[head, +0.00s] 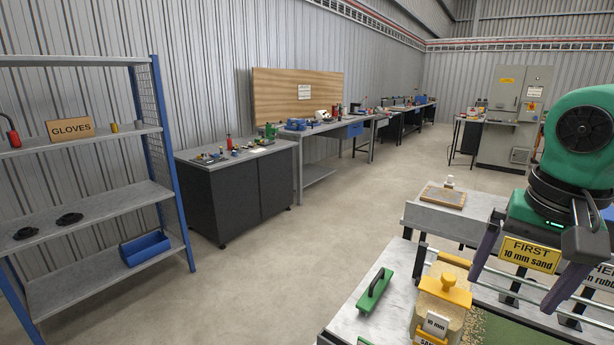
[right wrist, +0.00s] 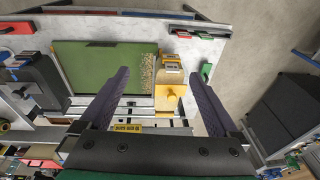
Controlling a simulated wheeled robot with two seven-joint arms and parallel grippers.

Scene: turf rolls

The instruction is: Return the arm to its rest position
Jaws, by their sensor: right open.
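My right arm comes in at the right of the head view, with a green and black wrist. Its gripper (head: 510,296) hangs with two dark purple fingers apart and nothing visible between them. In the right wrist view the same gripper (right wrist: 158,75) shows both fingers spread wide, above the bench with the green panel (right wrist: 100,68) and a yellow-topped container (right wrist: 170,99). That container (head: 446,290), labelled for sand, stands just left of the gripper in the head view. My left gripper is not in view.
A yellow sign (head: 530,253) reads "FIRST 10 mm sand" near the gripper, partly behind it. A tan board (head: 443,196) lies farther back. Blue-framed shelves (head: 90,200) stand left; the floor between is clear.

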